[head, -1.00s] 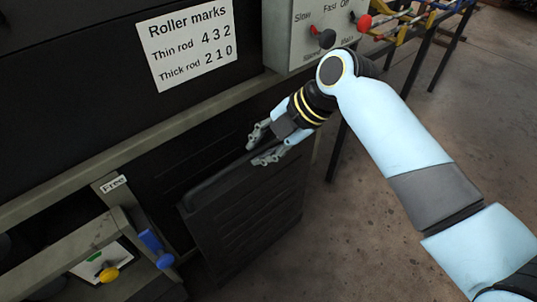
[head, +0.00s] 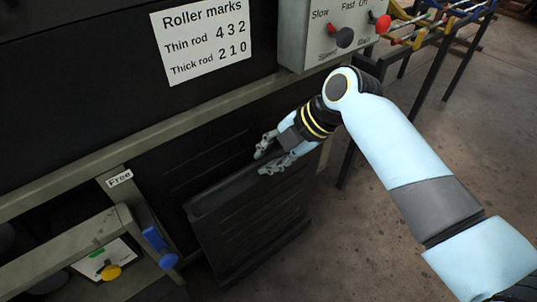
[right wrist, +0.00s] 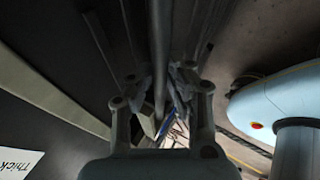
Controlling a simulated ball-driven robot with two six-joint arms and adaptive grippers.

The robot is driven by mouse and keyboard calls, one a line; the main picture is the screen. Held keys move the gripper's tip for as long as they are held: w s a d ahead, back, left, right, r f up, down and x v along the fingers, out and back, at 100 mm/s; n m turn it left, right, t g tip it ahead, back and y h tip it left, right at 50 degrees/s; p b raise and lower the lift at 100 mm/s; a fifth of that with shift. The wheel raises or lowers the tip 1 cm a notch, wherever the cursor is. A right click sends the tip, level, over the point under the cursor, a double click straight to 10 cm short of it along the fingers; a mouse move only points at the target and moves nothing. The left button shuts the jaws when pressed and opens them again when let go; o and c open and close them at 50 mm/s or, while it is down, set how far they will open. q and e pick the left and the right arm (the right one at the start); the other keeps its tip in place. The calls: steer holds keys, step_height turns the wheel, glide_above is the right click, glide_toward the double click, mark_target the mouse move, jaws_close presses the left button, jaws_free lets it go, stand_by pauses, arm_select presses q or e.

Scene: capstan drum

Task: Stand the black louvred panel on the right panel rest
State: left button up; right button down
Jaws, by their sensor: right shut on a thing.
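The black louvred panel (head: 252,222) hangs upright but slightly tilted in the head view, in front of the dark lower face of the machine. My right gripper (head: 264,160) is shut on its top edge, near the panel's right end. In the right wrist view the panel (right wrist: 159,45) runs as a thin edge between the two fingers (right wrist: 160,95). I cannot make out the right panel rest; it may be hidden behind or below the panel. I cannot tell whether the panel's lower edge touches anything. My left gripper is not in view.
A grey rail (head: 150,140) runs above the panel. A control box with knobs (head: 335,30) stands above right. A "Free" label (head: 119,179), a blue lever (head: 157,245) and a yellow knob (head: 108,272) are at left. Bare floor (head: 420,120) lies to the right.

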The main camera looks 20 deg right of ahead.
steer(key=shift+w+f+b, duration=0.1)
steer(key=shift+f+b, duration=0.2)
steer(key=shift+f, duration=0.05)
stand_by(0.7)
steer(key=c, duration=1.2)
jaws_free()
steer(key=shift+s+f, duration=0.2)
steer(key=shift+s, duration=0.05)
steer(key=v, duration=1.2)
steer(key=shift+w+r, duration=0.1)
steer(key=shift+r, duration=0.05)
